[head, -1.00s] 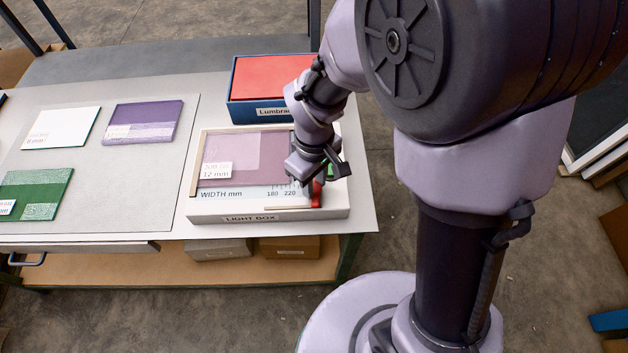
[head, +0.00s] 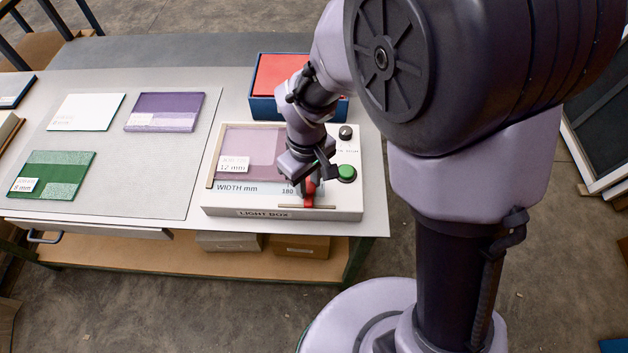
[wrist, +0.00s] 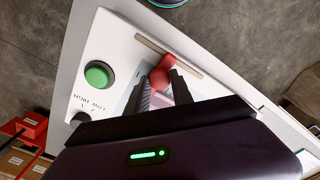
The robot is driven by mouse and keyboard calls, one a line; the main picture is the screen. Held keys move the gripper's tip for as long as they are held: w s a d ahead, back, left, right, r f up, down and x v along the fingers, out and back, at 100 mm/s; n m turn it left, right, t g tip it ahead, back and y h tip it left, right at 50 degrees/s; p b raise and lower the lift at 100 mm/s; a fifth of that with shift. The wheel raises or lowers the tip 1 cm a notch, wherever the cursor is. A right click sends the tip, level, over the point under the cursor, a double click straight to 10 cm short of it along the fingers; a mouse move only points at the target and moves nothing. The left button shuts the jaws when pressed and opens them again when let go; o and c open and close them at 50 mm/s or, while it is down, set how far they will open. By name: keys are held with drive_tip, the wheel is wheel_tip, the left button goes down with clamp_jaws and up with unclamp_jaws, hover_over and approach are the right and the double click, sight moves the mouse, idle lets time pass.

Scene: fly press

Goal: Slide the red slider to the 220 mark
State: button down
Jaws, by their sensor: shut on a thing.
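The red slider (head: 309,193) sits on the front strip of the light box (head: 225,205), just right of the printed 180 on the WIDTH mm scale (head: 240,188). My gripper (head: 307,190) reaches down over it and is shut on it. In the wrist view the slider's red knob (wrist: 160,76) is between the two dark fingertips (wrist: 161,80). The 220 mark is hidden behind my gripper in the head view. The slider's exact reading cannot be told.
A green button (head: 346,173) and a black knob (head: 345,132) are on the light box's right side. A blue box with a red top (head: 285,75) stands behind. Green (head: 55,175), white (head: 86,111) and purple (head: 165,110) panels lie on the table to the left.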

sight(308, 186)
drive_tip(key=c, duration=1.1)
unclamp_jaws()
wheel_tip(308, 186, up, 18)
drive_tip(key=p, duration=0.6)
drive_tip(key=shift+f+p, duration=0.25)
drive_tip(key=shift+p, duration=0.15)
drive_tip(key=s+d+r+m+t+y+b, duration=0.2)
drive_tip(key=s+d+m+t+b, duration=0.3)
drive_tip(key=s+d+m, duration=0.6)
drive_tip(key=shift+s+d+r+m+t+b, duration=0.3)
drive_tip(key=shift+d+m+t+b, duration=0.1)
drive_tip(key=shift+m+b, duration=0.65)
